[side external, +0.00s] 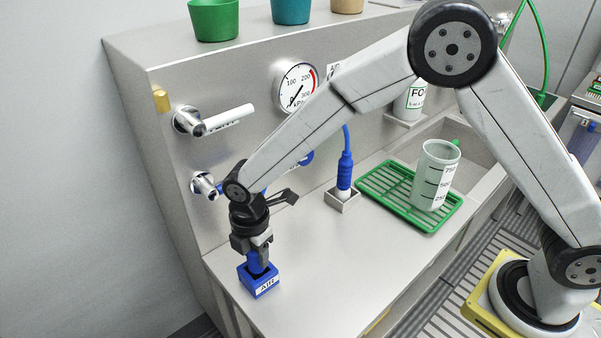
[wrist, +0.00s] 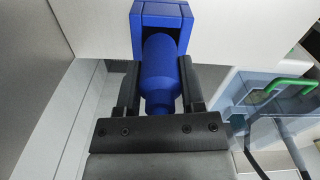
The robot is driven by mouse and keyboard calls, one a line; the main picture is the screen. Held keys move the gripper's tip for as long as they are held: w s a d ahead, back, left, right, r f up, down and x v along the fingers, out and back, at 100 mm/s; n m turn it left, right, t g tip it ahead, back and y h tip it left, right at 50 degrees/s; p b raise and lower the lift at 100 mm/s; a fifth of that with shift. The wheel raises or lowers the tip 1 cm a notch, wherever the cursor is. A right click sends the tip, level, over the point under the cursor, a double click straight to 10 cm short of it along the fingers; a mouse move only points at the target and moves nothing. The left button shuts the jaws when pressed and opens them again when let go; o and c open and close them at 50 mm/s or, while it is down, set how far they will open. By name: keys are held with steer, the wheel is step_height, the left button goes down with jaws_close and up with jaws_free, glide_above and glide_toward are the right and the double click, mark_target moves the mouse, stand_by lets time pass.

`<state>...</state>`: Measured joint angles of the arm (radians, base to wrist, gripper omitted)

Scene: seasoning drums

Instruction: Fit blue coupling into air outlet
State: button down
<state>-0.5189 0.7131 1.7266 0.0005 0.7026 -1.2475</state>
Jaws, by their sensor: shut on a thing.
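The blue coupling (wrist: 160,62) is a smooth blue cylinder between the two dark fingers of my gripper (wrist: 160,80), which is shut on it. Its far end reaches into or against a square blue holder (wrist: 142,14); how deep it sits cannot be told. In the side view my gripper (side external: 259,252) points down over this holder (side external: 264,287), labelled AIR, on the steel counter. A little of the coupling (side external: 256,264) shows above the holder. A silver fitting (side external: 203,184) on the wall panel, apparently the air outlet, is up and left of my gripper, partly behind my arm.
A white lever tap (side external: 230,119) and a pressure gauge (side external: 296,87) are on the panel. A blue hose-end tool (side external: 345,172) stands in a small steel holder. A measuring jug (side external: 436,175) stands on a green rack (side external: 387,187). The counter between is clear.

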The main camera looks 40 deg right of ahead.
steer(key=shift+f, duration=0.2)
steer(key=shift+c, duration=1)
jaws_free()
step_height(320, 180, up, 12)
steer(key=shift+r, duration=0.15)
stand_by(0.4)
